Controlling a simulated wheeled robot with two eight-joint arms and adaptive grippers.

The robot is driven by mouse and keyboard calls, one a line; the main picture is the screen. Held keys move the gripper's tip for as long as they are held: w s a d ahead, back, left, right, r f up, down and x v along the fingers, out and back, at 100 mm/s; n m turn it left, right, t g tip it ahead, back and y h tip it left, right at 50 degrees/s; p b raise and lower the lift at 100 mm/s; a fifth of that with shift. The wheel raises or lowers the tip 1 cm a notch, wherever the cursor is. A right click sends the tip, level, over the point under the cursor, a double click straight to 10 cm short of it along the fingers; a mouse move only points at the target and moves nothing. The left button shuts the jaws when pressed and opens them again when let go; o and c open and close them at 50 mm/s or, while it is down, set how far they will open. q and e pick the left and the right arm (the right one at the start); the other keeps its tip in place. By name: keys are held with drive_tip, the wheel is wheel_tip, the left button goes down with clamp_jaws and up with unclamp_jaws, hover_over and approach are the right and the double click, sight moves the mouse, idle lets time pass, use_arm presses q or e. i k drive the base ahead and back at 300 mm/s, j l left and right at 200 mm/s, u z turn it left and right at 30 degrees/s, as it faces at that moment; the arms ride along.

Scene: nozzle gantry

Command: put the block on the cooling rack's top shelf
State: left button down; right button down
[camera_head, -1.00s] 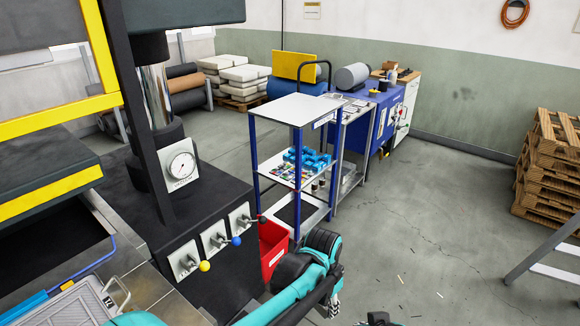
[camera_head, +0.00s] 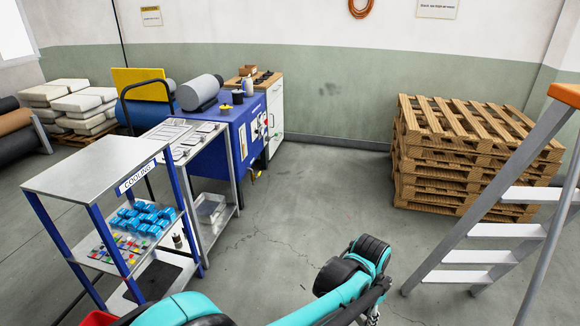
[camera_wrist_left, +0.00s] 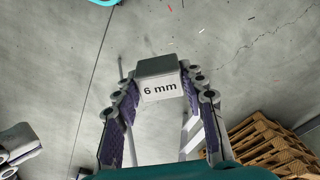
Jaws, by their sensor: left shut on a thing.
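My left gripper (camera_wrist_left: 160,84) is shut on a grey block (camera_wrist_left: 159,68) with a white face marked "6 mm". The block sits between the fingertips, above bare floor. In the head view my teal left arm crosses the bottom, and its gripper and the block are hidden there. The cooling rack (camera_head: 139,182) stands at the left of the head view, with blue posts and a "COOLING" label. Its grey top shelf (camera_head: 95,165) is bare. A grey jointed part at the wrist view's left edge may be my right gripper; its jaws cannot be made out.
The rack's middle shelf holds blue blocks (camera_head: 146,219) and small coloured pieces. A grey table (camera_head: 183,140) and a blue bench (camera_head: 243,125) stand beyond the rack. Wooden pallets (camera_head: 470,150) and a stepladder (camera_head: 500,230) stand at the right. The floor between is open.

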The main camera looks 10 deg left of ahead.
sight(110, 163)
drive_tip(key=i+j+u, duration=0.1)
drive_tip(key=i+u, duration=0.2)
drive_tip(key=i, duration=0.2)
drive_tip(key=i+u, duration=0.3)
drive_tip(key=i, duration=0.2)
drive_tip(key=i+l+u, duration=0.2)
drive_tip(key=i+u, duration=0.15)
drive_tip(key=i, duration=0.2)
drive_tip(key=i+l+u, duration=0.3)
drive_tip(key=i, duration=0.15)
